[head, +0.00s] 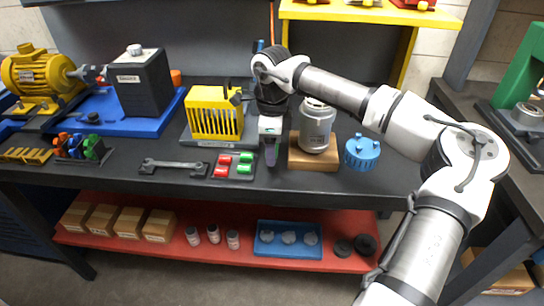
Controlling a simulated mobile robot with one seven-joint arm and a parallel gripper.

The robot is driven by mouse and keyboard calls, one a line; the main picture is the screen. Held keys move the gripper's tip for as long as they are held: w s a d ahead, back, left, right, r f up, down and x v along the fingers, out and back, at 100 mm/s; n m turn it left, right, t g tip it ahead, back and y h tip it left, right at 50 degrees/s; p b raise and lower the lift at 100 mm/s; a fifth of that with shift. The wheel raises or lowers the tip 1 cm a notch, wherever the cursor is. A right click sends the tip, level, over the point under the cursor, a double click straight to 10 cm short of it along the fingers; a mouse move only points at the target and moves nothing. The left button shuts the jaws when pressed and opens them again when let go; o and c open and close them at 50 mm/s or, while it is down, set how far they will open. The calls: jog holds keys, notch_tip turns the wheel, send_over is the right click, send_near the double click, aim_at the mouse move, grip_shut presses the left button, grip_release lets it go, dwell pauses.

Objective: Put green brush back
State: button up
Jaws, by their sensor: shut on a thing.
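My gripper (270,152) points down over the front of the dark workbench, between a tray of red and green blocks and a wooden block. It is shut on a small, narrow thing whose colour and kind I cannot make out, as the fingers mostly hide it. A small dark rack (82,155) at the left front of the bench holds orange, blue and green pieces. A green piece (93,146) shows at the rack's right side; I cannot tell whether it is a brush.
The red and green block tray (233,166), a wrench (173,167), a yellow cage (214,118), a grey motor (316,127) on a wooden block and a blue cap (362,152) surround my gripper. A blue base (130,115) with a dark box stands behind the rack.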

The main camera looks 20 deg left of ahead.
aim_at(272, 168)
jog(key=shift+f+p, duration=0.3)
jog(key=shift+f, duration=1.75)
jog(key=shift+f, duration=0.25)
jog(key=o, duration=1)
jog(key=shift+r, duration=0.1)
jog(key=shift+c, duration=0.2)
jog(key=shift+r, duration=0.1)
